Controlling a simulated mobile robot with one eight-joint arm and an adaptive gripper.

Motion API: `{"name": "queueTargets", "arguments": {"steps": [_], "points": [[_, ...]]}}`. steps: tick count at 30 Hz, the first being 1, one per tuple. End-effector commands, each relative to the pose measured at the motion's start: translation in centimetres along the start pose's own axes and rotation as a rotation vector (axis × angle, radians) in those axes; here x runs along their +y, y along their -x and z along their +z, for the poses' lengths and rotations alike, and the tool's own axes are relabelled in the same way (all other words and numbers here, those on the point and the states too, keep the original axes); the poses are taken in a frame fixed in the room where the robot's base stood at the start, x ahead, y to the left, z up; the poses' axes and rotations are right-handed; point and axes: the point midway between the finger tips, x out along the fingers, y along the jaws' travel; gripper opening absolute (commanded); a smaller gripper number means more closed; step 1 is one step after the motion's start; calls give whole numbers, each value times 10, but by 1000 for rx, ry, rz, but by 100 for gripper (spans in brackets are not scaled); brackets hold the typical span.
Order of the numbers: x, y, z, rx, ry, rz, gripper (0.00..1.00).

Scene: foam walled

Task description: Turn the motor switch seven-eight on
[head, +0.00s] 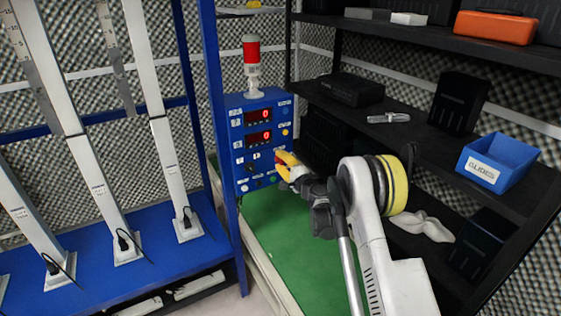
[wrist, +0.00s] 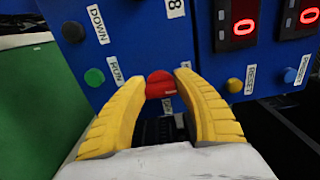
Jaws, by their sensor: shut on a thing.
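The blue control box (head: 241,177) stands on the green surface, with two red digit displays (head: 258,138), small buttons and labels on its front. My gripper (head: 283,160) has its yellow fingers against the lower right of this front. In the wrist view, my gripper (wrist: 164,80) is shut on a red knob (wrist: 160,84), one fingertip on each side. The label "RUN" is to the knob's left and an "8" label (wrist: 174,7) is above it. Whether the knob is the seven-eight motor switch, and which way it is turned, I cannot tell. The fingers hide its sides.
A red and white beacon (head: 252,65) stands on the box. Black shelves (head: 400,130) at the right hold a blue bin (head: 497,160) and an orange case (head: 495,27). A blue rack (head: 130,285) with white columns stands left. The green surface (head: 280,235) below the box is clear.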

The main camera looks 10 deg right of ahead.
Motion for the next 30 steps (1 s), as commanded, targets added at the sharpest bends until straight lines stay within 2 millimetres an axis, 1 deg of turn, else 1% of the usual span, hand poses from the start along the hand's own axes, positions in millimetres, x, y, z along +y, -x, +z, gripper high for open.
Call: {"name": "queueTargets", "arguments": {"steps": [6,17,18,20,21,30], "points": [[0,0,0,1,31,0,6],[0,0,0,1,35,0,6],[0,0,0,1,34,0,39],[0,0,0,1,34,0,58],[0,0,0,1,34,0,59],[0,2,0,1,34,0,59]]}}
